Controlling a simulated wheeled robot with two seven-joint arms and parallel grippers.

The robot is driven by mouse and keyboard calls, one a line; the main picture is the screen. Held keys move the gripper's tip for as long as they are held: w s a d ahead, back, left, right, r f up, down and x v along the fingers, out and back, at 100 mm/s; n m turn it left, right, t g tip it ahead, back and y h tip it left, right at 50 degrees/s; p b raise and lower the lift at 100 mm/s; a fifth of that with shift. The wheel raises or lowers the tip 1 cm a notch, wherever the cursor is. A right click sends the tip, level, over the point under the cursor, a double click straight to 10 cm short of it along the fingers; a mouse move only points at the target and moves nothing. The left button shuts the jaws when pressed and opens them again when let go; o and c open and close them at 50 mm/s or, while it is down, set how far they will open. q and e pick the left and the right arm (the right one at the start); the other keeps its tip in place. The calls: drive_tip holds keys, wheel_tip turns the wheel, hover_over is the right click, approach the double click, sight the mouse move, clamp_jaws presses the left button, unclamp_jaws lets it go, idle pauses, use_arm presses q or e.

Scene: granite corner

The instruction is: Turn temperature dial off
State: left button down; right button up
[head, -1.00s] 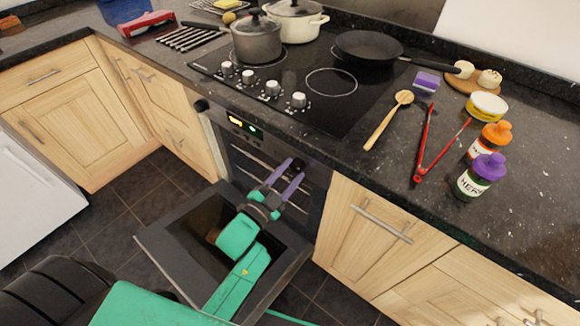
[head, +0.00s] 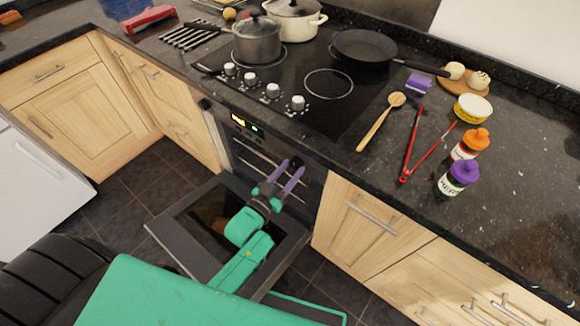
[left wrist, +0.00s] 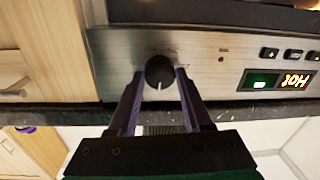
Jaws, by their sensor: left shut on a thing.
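The temperature dial (left wrist: 159,71) is a round black knob with a white pointer line on the oven's brushed-metal panel (left wrist: 215,50). In the left wrist view the line points toward the bottom of the picture. My left gripper (left wrist: 160,82) has its two purple fingers on either side of the dial, closed on it. In the head view my left gripper (head: 286,168) reaches the right part of the oven front, and it hides the dial there. The lit oven display (head: 245,122) is left of it; in the left wrist view the display (left wrist: 277,81) appears upside down, reading "Hot". My right gripper is out of view.
The oven door (head: 185,238) hangs open below my arm. A black knob (head: 204,103) is at the panel's left end. Above are the hob (head: 310,105) with pots and a pan (head: 365,48), and red tongs (head: 412,145). Wooden cabinets (head: 375,225) flank the oven.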

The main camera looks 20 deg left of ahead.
use_arm(q)
drive_tip(key=shift+r+n, duration=0.1)
drive_tip(key=shift+n, duration=0.4)
drive_tip(key=shift+c, duration=1.7)
unclamp_jaws()
drive_tip(key=v, duration=1.4)
drive_tip(key=shift+s+b, duration=0.2)
drive_tip(key=shift+b, duration=0.15)
drive_tip(key=shift+a, duration=0.1)
